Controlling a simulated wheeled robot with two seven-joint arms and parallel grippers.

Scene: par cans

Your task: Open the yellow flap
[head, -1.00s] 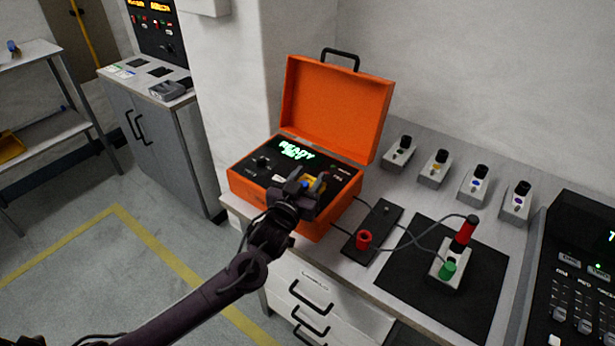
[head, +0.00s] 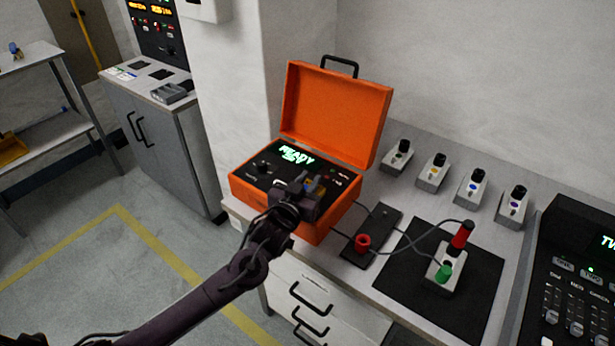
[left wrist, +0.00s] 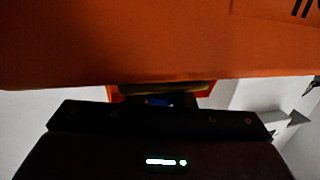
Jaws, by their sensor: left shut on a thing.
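The orange case (head: 336,108) stands open on the bench, its lid upright and its black panel showing a green "READY" display (head: 297,154). My left gripper (head: 313,186) is at the right front part of the panel, shut on the yellow flap. In the head view the fingers hide most of the flap. In the left wrist view a dark yellow strip (left wrist: 165,88), which looks like the flap, lies just beyond the gripper body, below the orange lid. How far the flap is tilted cannot be told. My right gripper is not in view.
A black strip with a red socket (head: 362,243) lies right of the case. Several small blocks with black knobs (head: 433,172) line the back. A black console (head: 580,270) stands at right.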

